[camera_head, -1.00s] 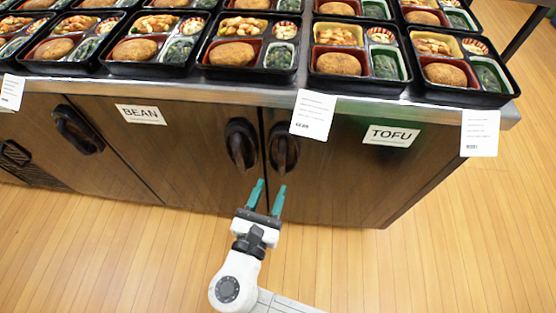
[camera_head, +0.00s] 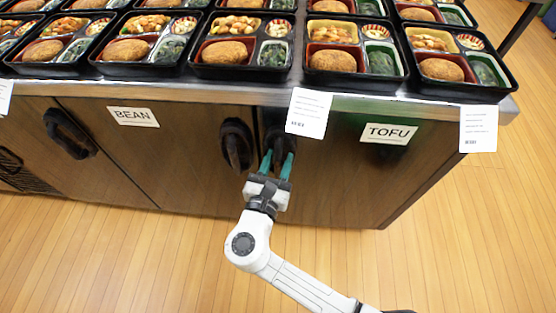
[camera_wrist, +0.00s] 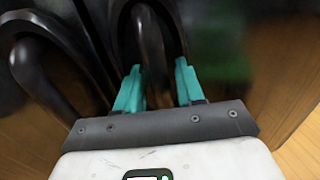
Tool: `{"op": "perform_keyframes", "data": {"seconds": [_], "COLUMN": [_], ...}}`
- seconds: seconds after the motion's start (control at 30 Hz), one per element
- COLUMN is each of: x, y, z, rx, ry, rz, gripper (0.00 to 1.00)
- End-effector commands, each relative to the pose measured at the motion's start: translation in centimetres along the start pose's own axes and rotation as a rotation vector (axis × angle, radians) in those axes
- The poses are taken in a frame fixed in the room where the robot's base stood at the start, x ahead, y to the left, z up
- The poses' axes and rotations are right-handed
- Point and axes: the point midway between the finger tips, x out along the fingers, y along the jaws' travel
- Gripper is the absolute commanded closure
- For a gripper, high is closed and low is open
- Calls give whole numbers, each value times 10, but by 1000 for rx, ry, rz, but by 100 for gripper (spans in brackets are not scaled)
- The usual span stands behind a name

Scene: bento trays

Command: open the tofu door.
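The tofu door (camera_head: 345,180) is a brown cabinet panel with a white TOFU label (camera_head: 388,134) at its upper right, and it looks closed. Its dark loop handle (camera_head: 274,122) is at the door's left edge. My gripper (camera_head: 277,160), with teal fingers, is at the lower part of this handle. In the wrist view, my gripper (camera_wrist: 158,88) is open, with one finger on each side of the handle's lower end (camera_wrist: 154,82). I cannot tell whether the fingers touch it.
The neighbouring door's similar dark handle (camera_head: 236,145) is close on the left, and shows in the wrist view (camera_wrist: 45,75). A BEAN label (camera_head: 133,117) is further left. Bento trays (camera_head: 240,72) line the counter above. The wooden floor (camera_head: 450,250) in front is clear.

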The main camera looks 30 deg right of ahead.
Motion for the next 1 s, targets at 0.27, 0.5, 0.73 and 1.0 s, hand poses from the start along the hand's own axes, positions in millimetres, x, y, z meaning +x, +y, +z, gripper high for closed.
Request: {"op": "perform_keyframes", "data": {"seconds": [0.27, 0.5, 0.73, 1.0], "x": [0, 0, -1, -23], "y": [0, 0, 0, -6], "z": [0, 0, 0, 3], "rx": [0, 0, 0, -2], "ry": [0, 0, 0, 1], "rz": [0, 0, 1, 40], "gripper": [90, 100, 100, 100]}}
